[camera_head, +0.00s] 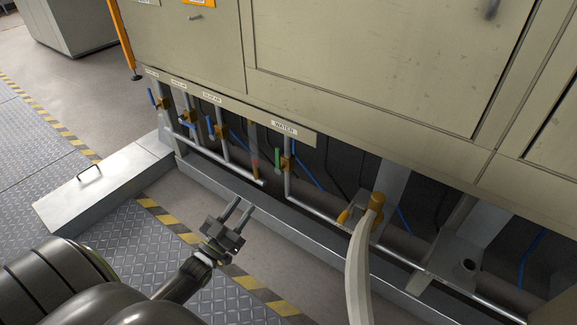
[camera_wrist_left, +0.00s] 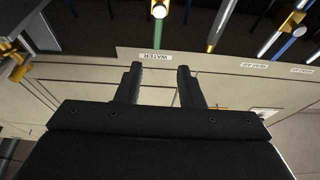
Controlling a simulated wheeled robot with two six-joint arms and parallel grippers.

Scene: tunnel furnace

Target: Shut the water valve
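The water valve (camera_head: 287,163) is a brass fitting on a grey pipe under the WATER label (camera_head: 284,128) at the lower edge of the furnace panel. Its green handle (camera_head: 278,158) stands upright, roughly in line with the pipe, on the pipe's left side. My left gripper (camera_head: 242,204) is open and empty, in front of the pipes, below and left of the valve, apart from it. In the left wrist view its two fingers (camera_wrist_left: 158,70) stand apart, with the WATER label (camera_wrist_left: 155,56) showing between them. My right gripper is not in view.
Several similar valves with blue handles (camera_head: 211,127) stand on pipes to the left. A pale hose (camera_head: 359,270) with a brass end rises at right. A low metal ledge (camera_head: 260,213) runs along the base. A grey step (camera_head: 100,185) lies left.

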